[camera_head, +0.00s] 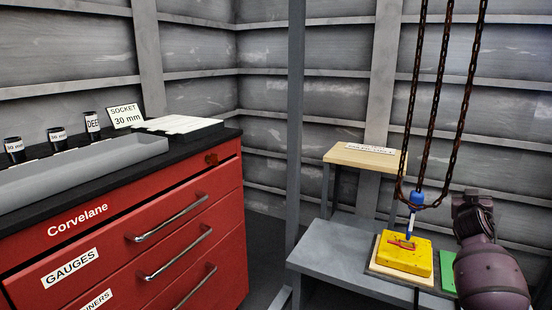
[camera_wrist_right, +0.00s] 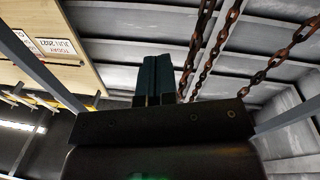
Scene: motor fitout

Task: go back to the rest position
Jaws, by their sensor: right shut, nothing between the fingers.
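My right arm (camera_head: 490,265) comes up at the right edge of the head view, beside the grey bench; its fingers cannot be made out there. In the right wrist view my right gripper (camera_wrist_right: 153,78) shows as two dark fingers close together, shut and empty. Rusty chains (camera_wrist_right: 208,45) hang behind the fingers in that view. My left gripper is not in view.
A grey post (camera_head: 295,130) stands mid-view. A red cabinet (camera_head: 120,235) with a tray (camera_head: 80,172) fills the left.

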